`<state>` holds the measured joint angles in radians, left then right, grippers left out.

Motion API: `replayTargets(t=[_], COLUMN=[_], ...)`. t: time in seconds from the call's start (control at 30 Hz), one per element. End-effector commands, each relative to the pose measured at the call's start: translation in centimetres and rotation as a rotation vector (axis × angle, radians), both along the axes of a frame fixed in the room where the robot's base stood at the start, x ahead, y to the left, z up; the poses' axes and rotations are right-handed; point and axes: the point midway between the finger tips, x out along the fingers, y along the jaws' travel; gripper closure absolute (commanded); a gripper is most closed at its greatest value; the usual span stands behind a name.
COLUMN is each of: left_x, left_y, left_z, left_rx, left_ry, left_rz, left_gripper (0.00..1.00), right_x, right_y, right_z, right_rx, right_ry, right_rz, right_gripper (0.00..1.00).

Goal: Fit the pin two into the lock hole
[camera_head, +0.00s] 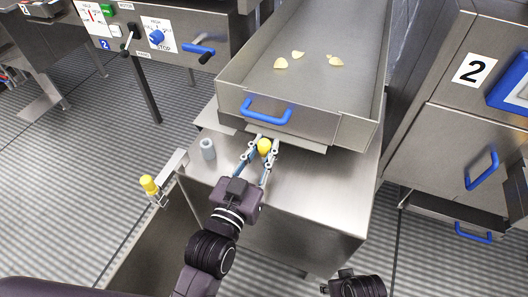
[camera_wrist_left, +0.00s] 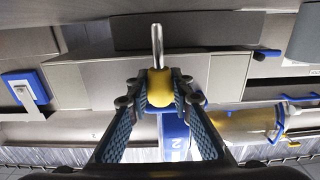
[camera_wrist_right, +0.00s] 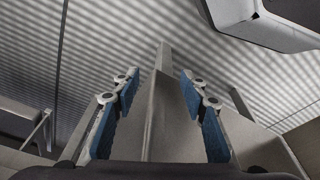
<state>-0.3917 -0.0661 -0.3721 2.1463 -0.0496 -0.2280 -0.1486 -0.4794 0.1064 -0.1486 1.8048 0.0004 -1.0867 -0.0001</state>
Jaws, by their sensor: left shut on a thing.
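A pin with a yellow head (camera_head: 264,147) and a bare metal shaft is in my left gripper (camera_head: 262,152), just in front of the steel tray. In the left wrist view the pin (camera_wrist_left: 160,88) is pinched between both fingers, and its shaft sticks out past the fingertips. A second yellow-headed pin (camera_head: 148,184) stands at a bracket at the left of the cabinet. No marks tell which is pin two. I cannot make out the lock hole. My right gripper (camera_wrist_right: 160,88) is open and empty in the right wrist view, its fingers on either side of a metal edge beyond.
The steel tray (camera_head: 228,100) with a blue handle (camera_head: 265,108) holds several pale chips. A grey cylinder (camera_head: 208,148) stands on the steel cabinet top (camera_head: 325,190), left of my left gripper. A machine marked 2 (camera_head: 450,115) stands at the right. The cabinet top's right side is clear.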

Motion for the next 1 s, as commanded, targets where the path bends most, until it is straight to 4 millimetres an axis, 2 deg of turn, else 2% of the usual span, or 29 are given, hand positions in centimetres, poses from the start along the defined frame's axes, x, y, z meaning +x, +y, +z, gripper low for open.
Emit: replayTargets(t=[0.03,0.2,0.57,0.6,0.73,1.0], left_x=[0.0,0.0,0.0,0.0,0.0,0.0], left_y=[0.0,0.0,0.0,0.0,0.0,0.0], left_z=[-0.8,-1.4,-1.7,-1.7,-1.6,-1.5], left_rx=[0.0,0.0,0.001,0.001,0.001,0.0], left_ry=[0.001,-0.001,0.0,0.0,0.0,-0.001], left_rz=[0.0,0.0,0.0,0.0,0.0,0.0], left_gripper=[1.0,1.0,1.0,0.76,0.62,0.62], right_x=[0.2,0.5,0.5,0.5,0.5,0.5], right_y=[0.0,0.1,0.1,0.1,0.1,0.1], right_z=[0.4,1.6,1.7,1.7,1.7,1.7], right_rx=[0.0,0.001,0.001,0.001,0.001,0.001], right_ry=[-0.005,-0.009,-0.01,-0.011,-0.011,-0.011], right_rz=[-0.001,-0.002,-0.002,-0.002,-0.002,-0.001], right_gripper=[0.6,0.6,0.6,0.6,0.6,0.6])
